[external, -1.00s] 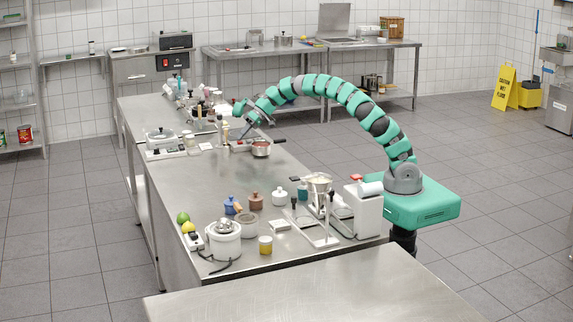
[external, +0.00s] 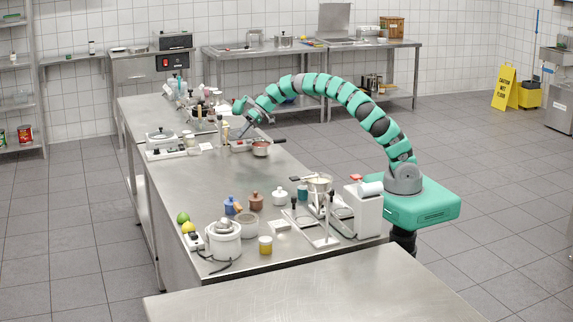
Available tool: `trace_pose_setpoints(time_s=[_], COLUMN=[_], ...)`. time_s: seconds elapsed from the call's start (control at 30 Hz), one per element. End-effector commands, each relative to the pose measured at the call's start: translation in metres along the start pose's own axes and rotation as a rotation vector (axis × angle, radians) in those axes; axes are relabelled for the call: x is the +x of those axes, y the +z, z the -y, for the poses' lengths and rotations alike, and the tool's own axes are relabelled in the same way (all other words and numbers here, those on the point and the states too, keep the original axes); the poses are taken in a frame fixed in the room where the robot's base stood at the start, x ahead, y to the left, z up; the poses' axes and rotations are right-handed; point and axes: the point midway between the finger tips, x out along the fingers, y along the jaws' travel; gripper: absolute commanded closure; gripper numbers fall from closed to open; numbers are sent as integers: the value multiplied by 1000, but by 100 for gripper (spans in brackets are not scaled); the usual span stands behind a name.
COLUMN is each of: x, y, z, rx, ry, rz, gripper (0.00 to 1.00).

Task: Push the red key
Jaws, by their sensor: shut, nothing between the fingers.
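My arm arches over the steel table. My gripper (external: 240,136) is at its far end, low over the middle of the table, beside a small red-brown pan (external: 261,149). It is shut and looks empty; its fingertips are small and partly lost among nearby items. No key is clearly readable as such. A small red piece (external: 356,178) sits on top of a white machine (external: 368,212) near my base, well away from my gripper. A red spot (external: 166,63) also shows on the back-wall unit. I cannot tell which of these is the red key.
A white cooker (external: 223,243), small jars (external: 255,201) and a stand with a bowl (external: 319,184) crowd the near part of the table. The table's middle left (external: 190,185) is clear.

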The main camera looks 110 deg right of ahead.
Motion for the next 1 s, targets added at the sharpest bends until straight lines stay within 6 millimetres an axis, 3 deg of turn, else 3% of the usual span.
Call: trace_pose_setpoints(time_s=[0.47,1.0], x=[-5,-37], y=[-4,-28], z=[4,27], rx=[0,-1], ry=[0,1], rz=[0,-3], gripper=[100,100])
